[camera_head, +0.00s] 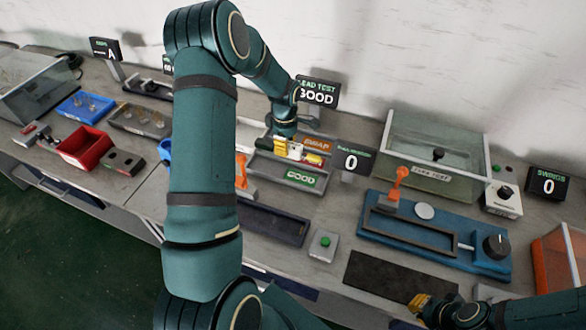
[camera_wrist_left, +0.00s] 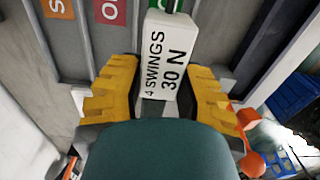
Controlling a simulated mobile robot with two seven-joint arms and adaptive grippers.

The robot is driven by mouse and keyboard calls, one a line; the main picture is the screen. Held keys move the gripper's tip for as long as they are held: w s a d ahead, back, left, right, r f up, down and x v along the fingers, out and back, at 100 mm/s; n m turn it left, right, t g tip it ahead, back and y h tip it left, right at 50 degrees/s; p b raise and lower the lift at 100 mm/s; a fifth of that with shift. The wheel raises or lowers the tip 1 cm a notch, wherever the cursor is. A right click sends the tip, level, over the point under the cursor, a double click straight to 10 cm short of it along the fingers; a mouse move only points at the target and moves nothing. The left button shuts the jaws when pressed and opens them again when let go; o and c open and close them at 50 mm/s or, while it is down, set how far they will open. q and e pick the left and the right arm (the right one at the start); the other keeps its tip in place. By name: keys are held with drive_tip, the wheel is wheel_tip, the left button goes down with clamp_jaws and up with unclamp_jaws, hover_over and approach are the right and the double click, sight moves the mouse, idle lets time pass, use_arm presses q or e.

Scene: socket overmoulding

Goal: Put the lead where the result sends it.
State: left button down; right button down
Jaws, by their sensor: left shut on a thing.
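My left gripper (camera_head: 297,151) is shut on a white piece marked "4 SWINGS 30 N" (camera_wrist_left: 165,50), held between its yellow fingers in the left wrist view. Whether a cord hangs from this piece, I cannot tell. The lead test display (camera_head: 317,93) reads GOOD. Below the gripper are trays with an orange SCRAP label (camera_head: 317,143), a red label (camera_head: 315,159) partly hidden by a finger, and a green GOOD label (camera_head: 301,178). In the wrist view the piece partly covers the green label (camera_wrist_left: 185,5). My right gripper (camera_head: 420,303) is low at the right; its opening is unclear.
A clear-lidded case (camera_head: 435,150) stands right of the trays, behind a blue fixture (camera_head: 440,240) with an orange clamp. A dark mat (camera_head: 390,275) and a green button box (camera_head: 323,245) lie in front. A red bin (camera_head: 85,147) is at left. My left arm hides the middle bench.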

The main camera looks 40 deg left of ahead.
use_arm(q)
hover_over(286, 173)
wheel_tip(286, 173, down, 6)
drive_tip(key=shift+r, duration=0.2)
use_arm(e)
drive_tip(key=shift+s+f, duration=0.1)
use_arm(q)
drive_tip(key=shift+w+f, duration=0.1)
drive_tip(key=shift+f, duration=1.95)
drive_tip(key=shift+f, duration=0.1)
use_arm(e)
drive_tip(key=shift+f, duration=0.2)
use_arm(q)
drive_tip(key=shift+f+b, duration=0.1)
drive_tip(key=shift+b, duration=0.3)
use_arm(e)
drive_tip(key=shift+f, duration=0.1)
use_arm(q)
drive_tip(key=c, duration=0.7)
unclamp_jaws()
drive_tip(key=shift+r+p, duration=0.35)
use_arm(e)
drive_tip(key=shift+r, duration=0.35)
use_arm(q)
wheel_tip(286, 173, up, 12)
drive_tip(key=shift+f, duration=0.1)
use_arm(e)
drive_tip(key=shift+r, duration=0.2)
